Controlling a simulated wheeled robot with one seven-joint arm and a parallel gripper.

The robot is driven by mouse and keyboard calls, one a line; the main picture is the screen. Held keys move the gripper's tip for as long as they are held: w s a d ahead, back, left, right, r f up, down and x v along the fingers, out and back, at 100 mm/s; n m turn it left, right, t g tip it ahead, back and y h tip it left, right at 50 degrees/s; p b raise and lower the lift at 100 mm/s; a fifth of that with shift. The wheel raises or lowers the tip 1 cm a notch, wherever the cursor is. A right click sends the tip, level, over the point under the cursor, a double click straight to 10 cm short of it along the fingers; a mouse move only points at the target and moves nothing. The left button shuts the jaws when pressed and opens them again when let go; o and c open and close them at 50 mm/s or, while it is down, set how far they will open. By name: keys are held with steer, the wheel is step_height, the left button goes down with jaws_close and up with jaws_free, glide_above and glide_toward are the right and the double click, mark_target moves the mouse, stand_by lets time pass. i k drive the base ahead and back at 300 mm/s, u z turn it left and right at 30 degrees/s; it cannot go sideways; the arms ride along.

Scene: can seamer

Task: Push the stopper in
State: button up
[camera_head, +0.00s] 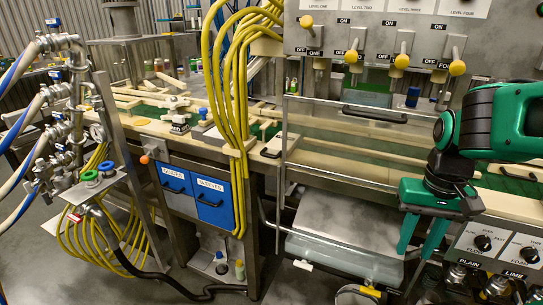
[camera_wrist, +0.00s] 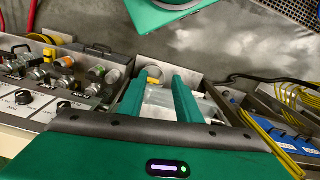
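No part in view is marked as the stopper, so I cannot tell which one it is. An orange-red knob (camera_head: 145,160) sticks out from a metal plate at the conveyor's near left edge. Yellow-tipped levers (camera_head: 352,56) marked ON and OFF hang from the upper panel. My green gripper (camera_head: 418,250) points down at the right, in front of the conveyor and left of the knob panel. Its two fingers are apart with nothing held between them. In the wrist view the open fingers (camera_wrist: 159,78) reach over a round fitting with a yellow part (camera_wrist: 153,72).
A knob panel (camera_head: 498,245) stands at the lower right beside my gripper. A clear guard with a metal rail (camera_head: 345,180) stands before the conveyor. Yellow cables (camera_head: 236,90) hang in the middle. Blue drawers (camera_head: 212,200) sit below. Hoses and valves (camera_head: 75,120) fill the left.

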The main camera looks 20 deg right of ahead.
mark_target(274, 147)
steer(key=z, duration=0.3)
steer(key=k, duration=0.95)
steer(key=u, duration=0.7)
steer(key=i, duration=1)
